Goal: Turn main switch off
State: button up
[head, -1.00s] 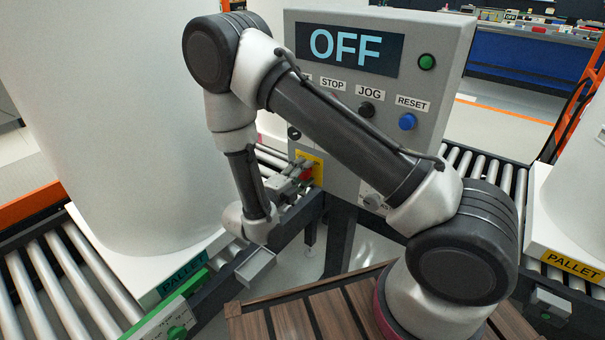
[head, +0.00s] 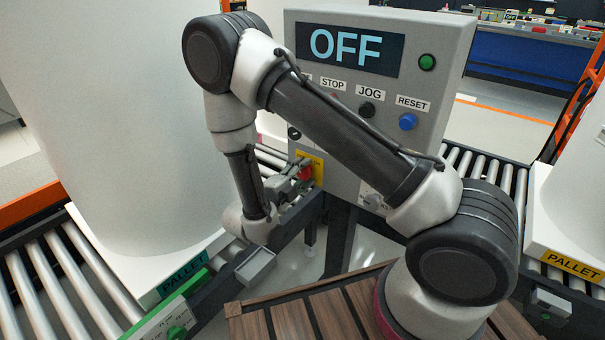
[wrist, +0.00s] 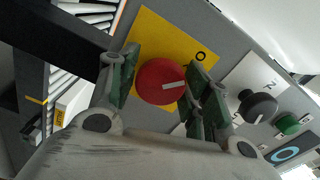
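The main switch is a red round knob (wrist: 160,82) with a white pointer line, on a yellow plate (wrist: 150,35) marked O. In the wrist view the line points right, and the O lies up and right of the knob. The knob also shows in the head view (head: 305,173) on the grey cabinet (head: 445,75). The cabinet's display (head: 350,48) reads OFF. My gripper (wrist: 163,75) is open, with one green-grey finger on each side of the knob. I cannot tell whether either finger touches it. The plate's lower part is hidden by my gripper.
A blue RESET button (head: 407,121) is on the cabinet. Roller conveyors (head: 55,275) and a large white tank (head: 120,120) stand left.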

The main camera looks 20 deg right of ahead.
jog(key=shift+o, duration=0.9)
jog(key=v, duration=1.2)
